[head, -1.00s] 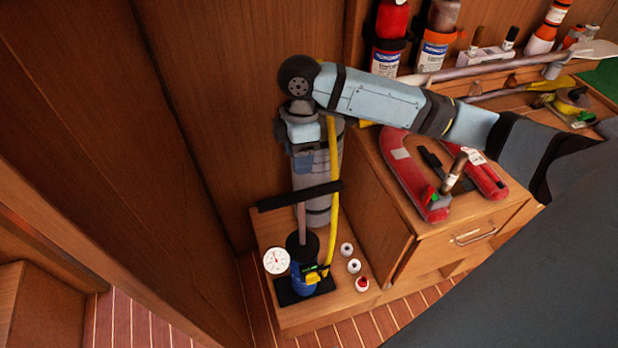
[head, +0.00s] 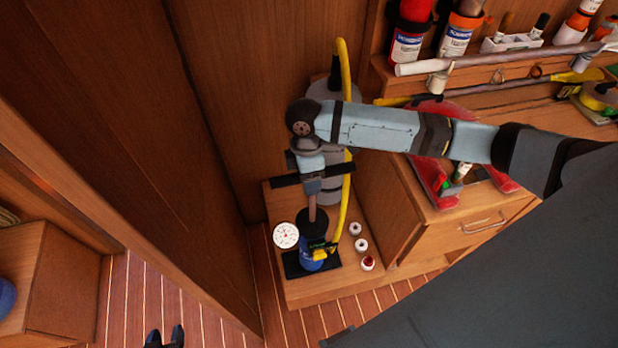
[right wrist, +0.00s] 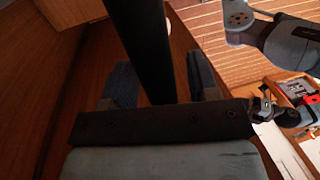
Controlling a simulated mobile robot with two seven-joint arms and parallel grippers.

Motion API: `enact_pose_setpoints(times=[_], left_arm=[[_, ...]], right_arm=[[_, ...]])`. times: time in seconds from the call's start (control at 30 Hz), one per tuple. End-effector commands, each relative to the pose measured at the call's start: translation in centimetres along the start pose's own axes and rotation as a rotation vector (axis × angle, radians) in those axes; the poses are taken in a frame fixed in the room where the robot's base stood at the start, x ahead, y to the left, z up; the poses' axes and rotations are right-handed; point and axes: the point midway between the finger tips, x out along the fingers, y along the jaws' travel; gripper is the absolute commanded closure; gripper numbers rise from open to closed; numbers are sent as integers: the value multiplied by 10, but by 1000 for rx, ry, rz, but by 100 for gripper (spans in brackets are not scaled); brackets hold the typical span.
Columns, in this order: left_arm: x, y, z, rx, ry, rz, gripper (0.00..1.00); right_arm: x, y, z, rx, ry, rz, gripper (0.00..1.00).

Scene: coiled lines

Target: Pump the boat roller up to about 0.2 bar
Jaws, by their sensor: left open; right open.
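The floor pump (head: 313,258) stands upright on a low wooden step, with a blue and black body and its black T-handle (head: 285,181) raised on the rod. A round white gauge (head: 286,235) sits beside it; its reading is too small to tell. A yellow hose (head: 343,205) rises from the pump toward the top of the grey upright boat roller (head: 350,92), partly hidden by my arm. My right gripper (head: 312,188) is open at the handle's middle; in the right wrist view the black handle (right wrist: 140,45) lies between its fingers. My left gripper (head: 165,338) is open and empty at the bottom edge.
Small caps (head: 361,245) lie right of the pump. A drawer cabinet (head: 470,225) with a red horseshoe-shaped thing (head: 424,182) on top stands at right. A wooden wall (head: 215,150) closes off the left.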

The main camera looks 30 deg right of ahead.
Motion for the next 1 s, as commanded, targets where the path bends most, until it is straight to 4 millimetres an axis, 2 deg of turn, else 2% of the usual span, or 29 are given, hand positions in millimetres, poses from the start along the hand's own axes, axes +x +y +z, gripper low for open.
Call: enact_pose_setpoints(times=[0.13,0.4,0.43,0.67,0.87,1.0], left_arm=[[-1,0,-1,-1,1,0,57],[-1,1,-1,-1,0,1,57],[-1,1,0,-1,0,1,57],[0,1,1,-2,-3,1,57],[0,1,2,-2,-4,1,57],[2,1,4,-2,-4,2,57]], right_arm=[[10,0,0,0,0,0,45],[11,0,0,-1,0,0,45],[11,0,0,-1,0,0,48],[11,0,0,-1,0,0,100],[15,0,0,-1,0,-3,100],[33,2,-1,-2,0,-6,100]])
